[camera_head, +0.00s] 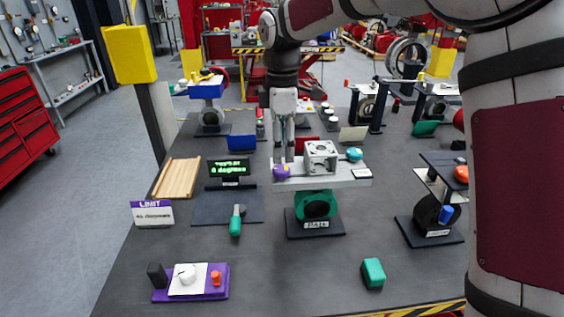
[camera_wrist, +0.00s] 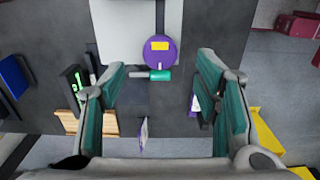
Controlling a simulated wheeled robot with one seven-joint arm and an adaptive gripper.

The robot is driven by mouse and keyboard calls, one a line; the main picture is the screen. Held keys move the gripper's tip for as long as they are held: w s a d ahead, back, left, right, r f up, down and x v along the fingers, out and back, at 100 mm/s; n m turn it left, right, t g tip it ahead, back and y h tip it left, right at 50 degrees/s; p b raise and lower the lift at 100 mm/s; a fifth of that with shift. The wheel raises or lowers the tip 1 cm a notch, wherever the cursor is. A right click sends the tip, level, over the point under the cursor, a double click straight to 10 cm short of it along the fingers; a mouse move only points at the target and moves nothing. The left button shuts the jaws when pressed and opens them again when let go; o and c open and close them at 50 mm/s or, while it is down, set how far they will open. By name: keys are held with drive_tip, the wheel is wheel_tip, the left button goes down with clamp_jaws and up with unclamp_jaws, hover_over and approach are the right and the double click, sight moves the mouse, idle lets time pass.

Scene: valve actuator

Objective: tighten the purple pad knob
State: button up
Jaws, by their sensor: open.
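The purple pad knob (camera_head: 281,171) sits at the left end of a light grey plate (camera_head: 322,179), which stands on a green valve body (camera_head: 316,205) with a plate reading "PAD1" or similar. In the wrist view the knob (camera_wrist: 160,58) is a purple disc with a yellow mark, beside the grey plate's edge. My gripper (camera_head: 284,157) points down just above the knob, with its fingers close to it in the head view. In the wrist view my gripper (camera_wrist: 161,72) has its two green-padded fingers wide apart, the knob between and slightly beyond them. I cannot tell whether they touch it.
A grey bracket block (camera_head: 320,158) and a teal knob (camera_head: 354,154) stand on the same plate. A display (camera_head: 229,170), a green-handled tool (camera_head: 236,222), a "LIMIT" sign (camera_head: 152,213) and a wooden rack (camera_head: 177,178) are left.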

sight(282, 168)
wheel_tip(282, 168, down, 6)
drive_tip(key=shift+r+p, duration=0.15)
drive_tip(key=shift+p, duration=0.25)
drive_tip(key=shift+c, duration=0.3)
drive_tip(key=c, duration=1.1)
